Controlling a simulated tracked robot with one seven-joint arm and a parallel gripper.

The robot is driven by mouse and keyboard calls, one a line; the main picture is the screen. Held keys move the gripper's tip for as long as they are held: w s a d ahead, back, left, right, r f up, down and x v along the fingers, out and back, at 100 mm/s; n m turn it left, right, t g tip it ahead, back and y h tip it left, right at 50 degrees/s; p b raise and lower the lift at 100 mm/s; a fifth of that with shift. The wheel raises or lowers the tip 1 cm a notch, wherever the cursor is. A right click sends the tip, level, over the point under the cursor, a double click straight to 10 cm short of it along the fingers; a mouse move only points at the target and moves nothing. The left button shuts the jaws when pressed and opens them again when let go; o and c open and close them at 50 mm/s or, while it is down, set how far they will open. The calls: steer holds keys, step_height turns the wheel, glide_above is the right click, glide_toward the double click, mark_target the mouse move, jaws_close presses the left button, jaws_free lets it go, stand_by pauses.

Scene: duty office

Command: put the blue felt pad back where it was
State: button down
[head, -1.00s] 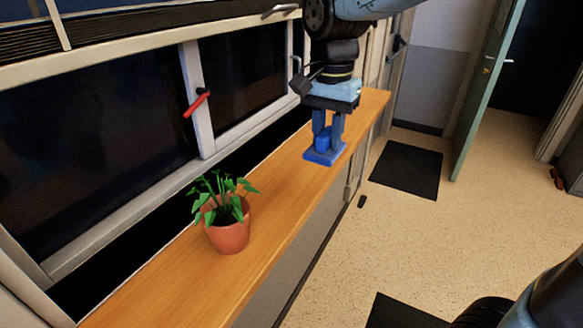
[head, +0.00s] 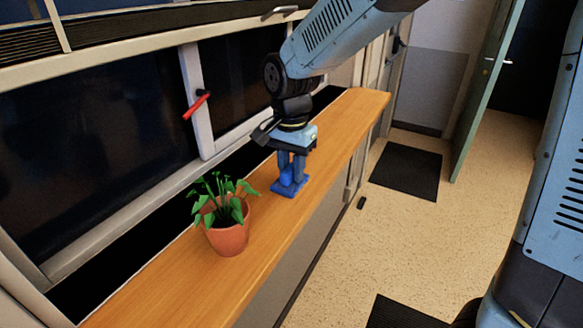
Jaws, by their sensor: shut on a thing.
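The blue felt pad (head: 290,188) is a flat square with a raised blue block on top. My gripper (head: 291,173) points down from above and is shut on that raised part. The pad is at the wooden sill (head: 185,280), to the right of and a little beyond the potted plant. I cannot tell whether the pad touches the sill or is held just above it. The fingers hide part of the raised block.
The potted plant (head: 228,232) in a terracotta pot stands close to the left of the pad. A window with a red handle (head: 197,104) is behind the sill. The sill's far end is bare. Dark mats (head: 405,170) lie on the floor at right.

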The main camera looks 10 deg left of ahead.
steer(key=shift+f, duration=0.15)
steer(key=c, duration=0.9)
jaws_free()
step_height(320, 180, up, 12)
steer(key=shift+r, duration=0.15)
steer(key=s+d+r+n+t+y, duration=0.1)
steer(key=d, duration=0.8)
steer(key=s+d+r+n+t, duration=0.1)
steer(key=d+r, duration=0.1)
steer(key=d, duration=0.6)
steer(key=s+d+t, duration=0.1)
steer(key=s+d, duration=0.2)
steer(key=d, duration=0.1)
steer(key=s+d+f+n+t, duration=0.1)
steer(key=s+d, duration=0.2)
steer(key=d, duration=0.2)
steer(key=s+d+f+n+t+h, duration=0.1)
steer(key=s+d, duration=0.2)
steer(key=d, duration=0.1)
steer(key=shift+s+d+f+t, duration=0.15)
steer(key=shift+s+t, duration=0.05)
steer(key=shift+t, duration=0.1)
